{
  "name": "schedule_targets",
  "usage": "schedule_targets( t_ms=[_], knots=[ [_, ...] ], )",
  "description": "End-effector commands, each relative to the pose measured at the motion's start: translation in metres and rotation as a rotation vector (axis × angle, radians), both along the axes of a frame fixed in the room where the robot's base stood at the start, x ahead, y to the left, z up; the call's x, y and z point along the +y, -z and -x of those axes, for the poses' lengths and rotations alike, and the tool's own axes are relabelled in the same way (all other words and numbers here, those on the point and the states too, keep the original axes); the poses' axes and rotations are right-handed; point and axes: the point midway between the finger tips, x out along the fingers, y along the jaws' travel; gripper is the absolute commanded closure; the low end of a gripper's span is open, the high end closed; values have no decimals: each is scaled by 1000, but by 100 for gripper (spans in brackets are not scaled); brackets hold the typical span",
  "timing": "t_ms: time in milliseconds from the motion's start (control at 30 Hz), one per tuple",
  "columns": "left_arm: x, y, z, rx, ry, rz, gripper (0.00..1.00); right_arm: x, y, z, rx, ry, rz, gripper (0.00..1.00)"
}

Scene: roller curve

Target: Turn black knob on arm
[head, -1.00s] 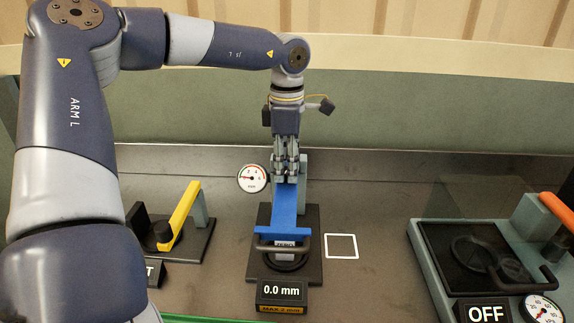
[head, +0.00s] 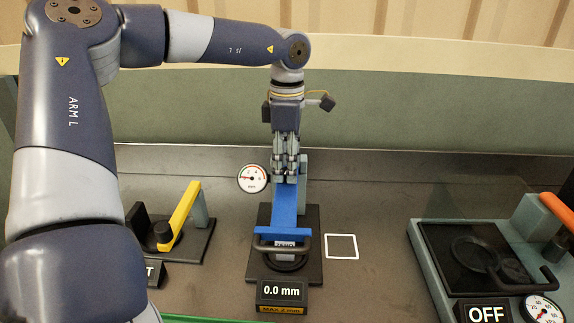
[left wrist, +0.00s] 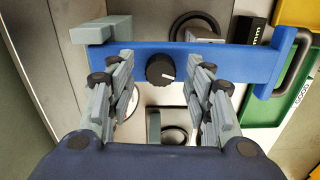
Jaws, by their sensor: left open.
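The blue arm (head: 282,212) of the middle press stands over its dark base, with a dark handle bar at its front end. My left gripper (head: 286,176) is over the rear part of the blue arm, pointing down. In the left wrist view its open fingers (left wrist: 160,78) stand on either side of the knob, with visible gaps. In the head view the fingers hide the knob. My right gripper is not in view.
A display (head: 281,291) reading 0.0 mm sits in front of the press, and a round gauge (head: 253,179) stands at its left. A yellow-lever device (head: 185,215) is at the left, and a hot-plate-like press with an OFF sign (head: 487,313) at the right. A white square outline (head: 342,246) marks bare table.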

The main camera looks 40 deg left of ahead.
Motion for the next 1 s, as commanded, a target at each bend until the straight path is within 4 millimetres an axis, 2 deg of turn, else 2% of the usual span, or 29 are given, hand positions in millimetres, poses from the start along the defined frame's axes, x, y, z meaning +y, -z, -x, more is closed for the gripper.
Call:
schedule_targets(
  t_ms=[300,500,700,1000],
  knots=[
    [0,-65,-1,-5,-1,-1,53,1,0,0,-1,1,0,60],
    [0,-98,-1,-4,-2,-1,53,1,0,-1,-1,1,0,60],
    [0,-111,0,-3,0,0,53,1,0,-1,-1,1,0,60],
    [0,-112,0,-2,0,1,53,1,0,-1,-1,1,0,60]
  ],
)
